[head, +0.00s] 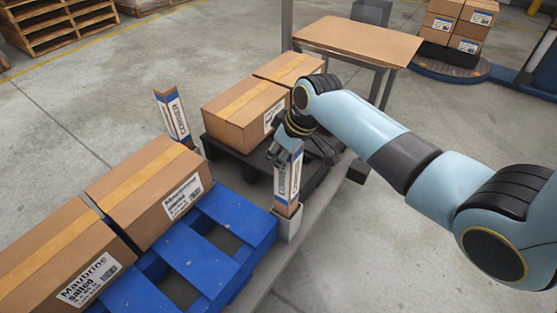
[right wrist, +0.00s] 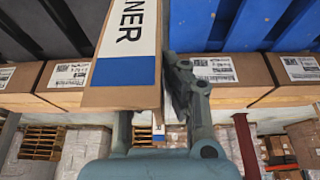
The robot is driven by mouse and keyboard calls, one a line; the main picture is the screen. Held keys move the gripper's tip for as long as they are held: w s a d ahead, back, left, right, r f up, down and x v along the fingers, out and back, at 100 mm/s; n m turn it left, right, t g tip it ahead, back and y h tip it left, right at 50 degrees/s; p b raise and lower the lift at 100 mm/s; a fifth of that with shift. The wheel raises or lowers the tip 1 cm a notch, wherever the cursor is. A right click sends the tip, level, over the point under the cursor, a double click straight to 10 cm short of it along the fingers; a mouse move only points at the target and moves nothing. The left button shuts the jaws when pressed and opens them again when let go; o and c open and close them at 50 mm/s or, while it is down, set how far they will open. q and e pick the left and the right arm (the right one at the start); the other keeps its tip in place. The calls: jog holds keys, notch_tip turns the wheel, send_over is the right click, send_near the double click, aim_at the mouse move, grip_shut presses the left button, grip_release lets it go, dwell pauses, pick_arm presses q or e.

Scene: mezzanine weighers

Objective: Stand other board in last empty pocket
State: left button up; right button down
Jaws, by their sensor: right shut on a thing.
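My right gripper (head: 284,152) is shut on a tall corner board (head: 288,182) with a white and blue label, near its upper end. The board stands nearly upright, and its lower end meets a small pale grey pocket (head: 288,224) at the platform's edge; how deep it sits I cannot tell. In the right wrist view, the held board (right wrist: 127,45) fills the upper middle, beside my gripper's finger (right wrist: 180,85). My left gripper is not in view.
A blue pallet (head: 243,213) bears cartons (head: 160,185) just left of the pocket. A black pallet (head: 233,158) with two cartons (head: 245,112) lies behind. A brown-topped table (head: 358,42) stands beyond my right arm.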

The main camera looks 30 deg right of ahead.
jog(key=shift+f, duration=0.6)
jog(key=c, duration=1.5)
grip_release()
jog(key=p+v, duration=0.2)
jog(key=v, duration=1)
jog(key=shift+p, duration=0.4)
